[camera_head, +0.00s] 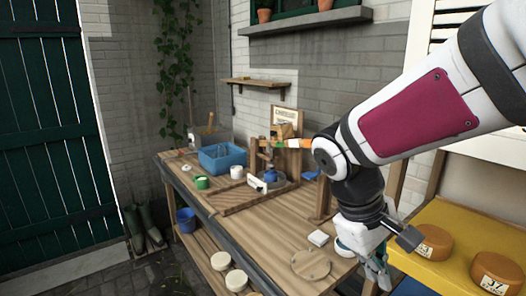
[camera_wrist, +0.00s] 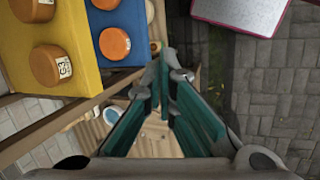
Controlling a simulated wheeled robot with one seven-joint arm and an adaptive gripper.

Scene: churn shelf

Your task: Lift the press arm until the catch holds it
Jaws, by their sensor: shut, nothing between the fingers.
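The press stands toward the back of the wooden bench, partly hidden behind my arm. Its press arm (camera_head: 293,143) shows as a roughly level bar with a green part and an orange end close to my arm's elbow. I cannot make out the catch. A wooden frame with a small sign stands just behind the press. My gripper (camera_head: 378,276) is at the near right end of the bench, pointing down, well apart from the press arm. In the wrist view my gripper (camera_wrist: 162,55) has its green fingers brought together, with nothing held. The press is not visible there.
Paved floor (camera_wrist: 280,100) lies clear beside my gripper.

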